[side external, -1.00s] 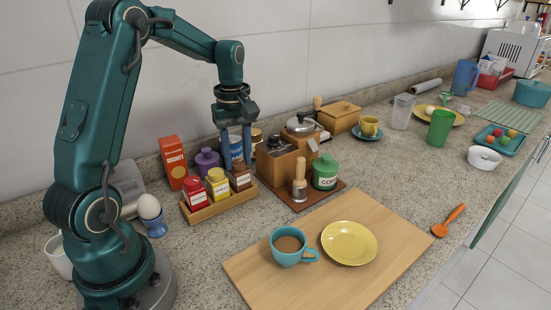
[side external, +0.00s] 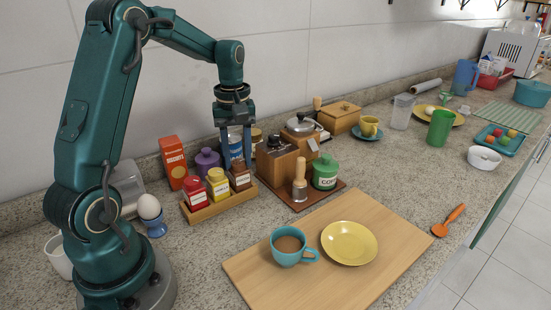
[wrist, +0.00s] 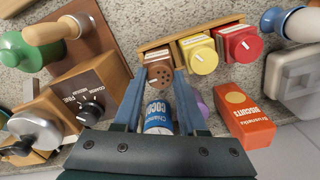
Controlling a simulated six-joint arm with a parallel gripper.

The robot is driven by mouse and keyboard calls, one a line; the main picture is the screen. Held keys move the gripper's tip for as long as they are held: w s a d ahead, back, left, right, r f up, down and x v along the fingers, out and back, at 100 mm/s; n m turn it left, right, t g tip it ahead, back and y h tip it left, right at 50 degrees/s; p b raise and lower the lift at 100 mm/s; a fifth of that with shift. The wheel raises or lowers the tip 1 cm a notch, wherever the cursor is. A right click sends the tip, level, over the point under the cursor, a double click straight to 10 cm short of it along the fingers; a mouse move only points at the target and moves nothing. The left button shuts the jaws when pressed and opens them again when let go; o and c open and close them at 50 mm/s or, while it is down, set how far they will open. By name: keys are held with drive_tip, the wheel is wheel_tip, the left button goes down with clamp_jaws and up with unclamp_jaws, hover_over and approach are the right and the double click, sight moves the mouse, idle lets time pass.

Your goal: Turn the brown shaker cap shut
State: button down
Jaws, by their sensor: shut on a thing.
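The brown shaker (side external: 240,181) stands upright at the right end of a wooden rack (side external: 222,203), beside the yellow and red shakers. Its brown cap (wrist: 159,75) has a pale line and small holes on top in the wrist view. My gripper (wrist: 160,82) points down over it, with one finger on each side of the cap, shut on it. In the side view my gripper (side external: 236,160) hides part of the cap. I cannot tell how far the cap is screwed down.
The yellow shaker (side external: 217,183) and red shaker (side external: 195,192) stand close to the left. A purple jar (side external: 207,161) and a blue cocoa tin (wrist: 158,117) are behind. A wooden grinder (side external: 276,163) is close on the right. The cutting board (side external: 310,285) lies in front.

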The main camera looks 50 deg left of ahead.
sight(239, 162)
drive_tip(key=m, duration=0.6)
drive_tip(key=shift+m, duration=2.6)
drive_tip(key=c, duration=0.7)
unclamp_jaws()
drive_tip(key=shift+r, duration=2.6)
